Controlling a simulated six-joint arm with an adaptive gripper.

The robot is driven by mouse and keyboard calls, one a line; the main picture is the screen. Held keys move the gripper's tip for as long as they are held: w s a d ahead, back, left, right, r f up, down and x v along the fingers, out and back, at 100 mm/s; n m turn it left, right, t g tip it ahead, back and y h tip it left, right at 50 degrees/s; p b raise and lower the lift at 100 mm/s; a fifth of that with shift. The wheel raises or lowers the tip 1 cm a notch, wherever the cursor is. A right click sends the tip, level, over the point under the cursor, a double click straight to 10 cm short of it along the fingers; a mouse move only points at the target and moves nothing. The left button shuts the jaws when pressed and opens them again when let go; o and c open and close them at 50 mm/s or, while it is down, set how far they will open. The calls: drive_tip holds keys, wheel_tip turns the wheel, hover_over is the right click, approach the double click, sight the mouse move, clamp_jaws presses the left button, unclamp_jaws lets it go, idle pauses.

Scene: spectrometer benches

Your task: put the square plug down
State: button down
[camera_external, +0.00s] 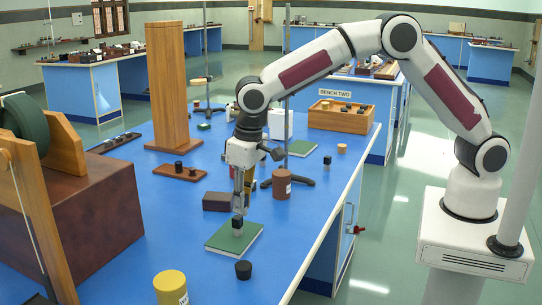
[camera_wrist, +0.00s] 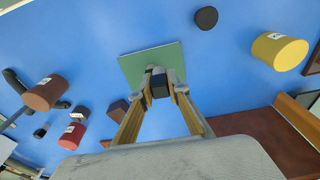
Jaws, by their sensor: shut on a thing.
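The square plug (camera_external: 237,223) is a small dark block. My gripper (camera_external: 239,212) is shut on it and points down over a green square mat (camera_external: 222,243) on the blue bench. In the wrist view the plug (camera_wrist: 159,88) sits between the two fingertips (camera_wrist: 159,84), with the green mat (camera_wrist: 134,66) behind it. The plug is low over the mat; I cannot tell whether its underside touches. The fingers partly hide it.
A black round plug (camera_external: 243,270) lies just in front of the mat, with a yellow jar (camera_external: 170,290) at front left. A dark red block (camera_external: 216,202) and a brown jar (camera_external: 281,186) stand behind. A stand rod (camera_external: 287,110) rises farther back. Bare bench lies left of the mat.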

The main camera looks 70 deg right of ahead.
sight(242, 241)
idle(0.4)
drive_tip(key=shift+f, duration=2)
drive_tip(key=shift+f, duration=2)
drive_tip(key=shift+f, duration=0.1)
drive_tip(key=c, duration=1.9)
unclamp_jaws()
